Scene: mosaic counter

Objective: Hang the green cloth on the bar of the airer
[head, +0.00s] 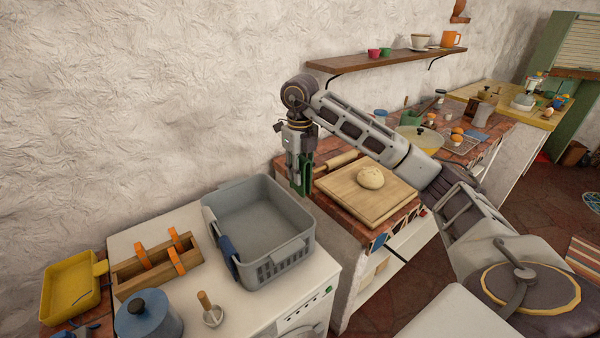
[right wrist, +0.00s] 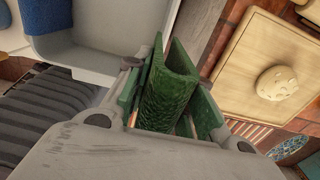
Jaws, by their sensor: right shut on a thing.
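The green cloth (head: 307,172) is folded in the jaws of my right gripper (head: 301,184). The gripper points down and holds it in the air, beyond the back right corner of the grey basket. In the right wrist view the cloth (right wrist: 168,92) stands as a folded, textured strip between the fingers. I cannot clearly make out the airer or a bare bar. A blue cloth (head: 228,248) hangs at the basket's left side, over what may be a bar or the rim. My left gripper is not in view.
The grey basket (head: 300,251) stands on a white machine. Beside it are a wooden holder (head: 140,282) with orange parts, a blue pot (head: 146,316) and a yellow tray (head: 72,287). A board (head: 346,192) with dough lies right of my gripper. A wall shelf (head: 385,59) is above.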

